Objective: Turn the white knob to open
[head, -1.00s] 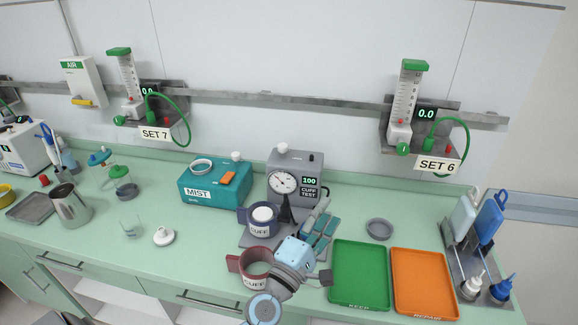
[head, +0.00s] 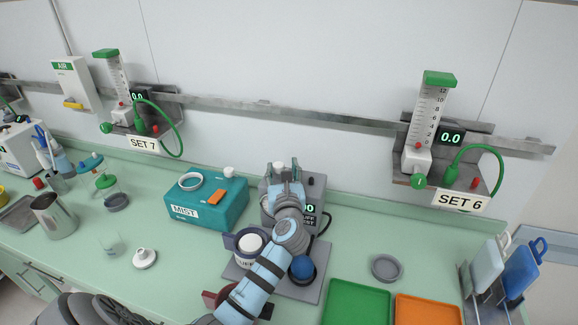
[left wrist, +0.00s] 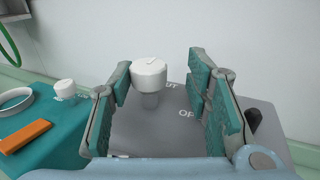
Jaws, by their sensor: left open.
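The white knob (left wrist: 150,73) stands on top of the grey cuff test box (left wrist: 150,130). In the left wrist view it is between the two teal fingers of my left gripper (left wrist: 163,75), nearer the left finger, with a gap to the right one. The fingers are apart and not closed on it. Partly covered lettering "UT" and "OP" shows on the box top beside the knob. In the head view my left gripper (head: 282,170) is over the box, and my arm covers the gauge and most of the front. The knob is hard to make out there.
A teal MIST box (head: 208,212) with its own white knob (head: 229,173), a white ring and an orange block stands left of the test box. A cuff holder (head: 250,243) stands in front. Green (head: 356,304) and orange (head: 428,312) trays lie at right.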

